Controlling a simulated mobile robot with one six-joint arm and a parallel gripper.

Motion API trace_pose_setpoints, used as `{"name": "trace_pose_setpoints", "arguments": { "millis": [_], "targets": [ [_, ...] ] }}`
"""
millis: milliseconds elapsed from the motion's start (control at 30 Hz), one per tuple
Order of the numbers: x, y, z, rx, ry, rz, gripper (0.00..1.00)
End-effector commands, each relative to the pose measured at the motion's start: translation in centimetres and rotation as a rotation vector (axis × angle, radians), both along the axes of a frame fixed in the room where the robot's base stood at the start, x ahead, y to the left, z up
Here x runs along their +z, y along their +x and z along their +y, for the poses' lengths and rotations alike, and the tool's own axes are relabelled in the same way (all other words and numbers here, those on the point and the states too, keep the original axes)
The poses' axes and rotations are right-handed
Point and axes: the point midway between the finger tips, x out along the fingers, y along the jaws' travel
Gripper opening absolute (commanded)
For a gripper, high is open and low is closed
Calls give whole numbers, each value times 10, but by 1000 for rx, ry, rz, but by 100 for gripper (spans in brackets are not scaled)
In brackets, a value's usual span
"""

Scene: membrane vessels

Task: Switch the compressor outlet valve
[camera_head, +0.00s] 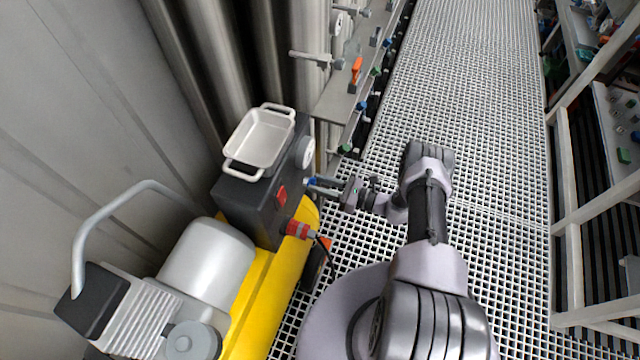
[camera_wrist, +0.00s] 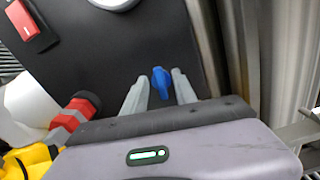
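The blue valve handle (camera_wrist: 158,90) sits on the dark front panel of the compressor (camera_head: 245,200). In the head view a small part of the handle (camera_head: 312,181) shows at the fingertips. My gripper (camera_wrist: 160,75) is open, with its two grey fingers on either side of the handle. Dark panel shows between the handle and the fingers, so it does not look clamped. In the head view my gripper (camera_head: 318,186) reaches left to the compressor's front. The base of the valve is hidden behind the handle and the gripper body.
A red switch (camera_wrist: 22,20) and a red-and-grey hose coupling (camera_wrist: 72,118) are on the compressor near my gripper. A white tray (camera_head: 259,140) rests on top, beside a round gauge (camera_head: 304,152). A rack with valves (camera_head: 345,95) stands beyond. The grating floor (camera_head: 480,130) is clear.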

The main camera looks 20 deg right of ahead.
Motion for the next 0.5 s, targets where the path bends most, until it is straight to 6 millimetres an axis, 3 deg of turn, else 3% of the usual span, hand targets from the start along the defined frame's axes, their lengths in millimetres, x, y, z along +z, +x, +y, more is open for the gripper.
{"name": "trace_pose_setpoints", "arguments": {
  "millis": [33,200,500],
  "targets": [
    [0,0,0,0,0,0,32],
    [0,0,0,0,0,0,0],
    [-1,0,0,0,5,7,0]
  ]
}}
